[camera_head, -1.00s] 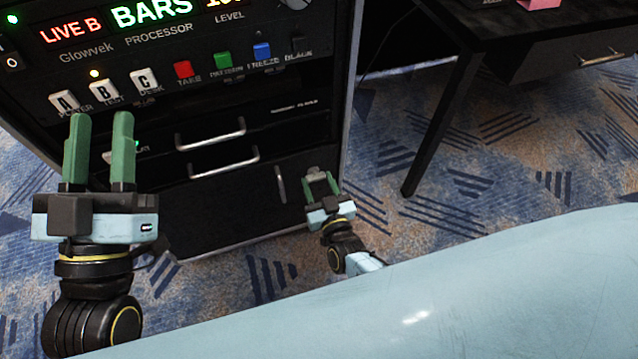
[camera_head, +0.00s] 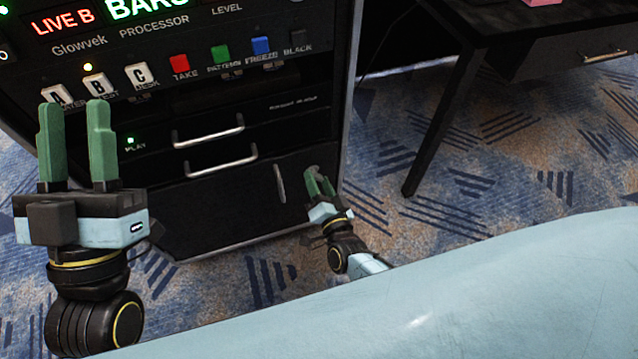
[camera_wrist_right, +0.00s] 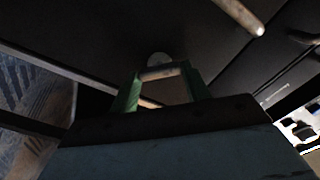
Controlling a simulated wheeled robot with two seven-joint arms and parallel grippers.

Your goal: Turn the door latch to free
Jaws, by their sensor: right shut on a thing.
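The door latch (camera_head: 312,170) is a small grey knob at the right edge of the black rack's low door (camera_head: 235,205). The door looks closed. In the right wrist view the latch (camera_wrist_right: 160,71) is a pale bar in front of a round base, lying between the green fingertips. My right gripper (camera_head: 318,179) is shut on it, rolled to one side in the head view; its fingers partly hide the latch. My left gripper (camera_head: 74,104) is open and empty, in front of the rack's lettered white buttons.
The door has an upright metal handle (camera_head: 280,183) left of the latch. A black desk (camera_head: 520,45) stands at the right, with patterned carpet (camera_head: 480,165) clear between.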

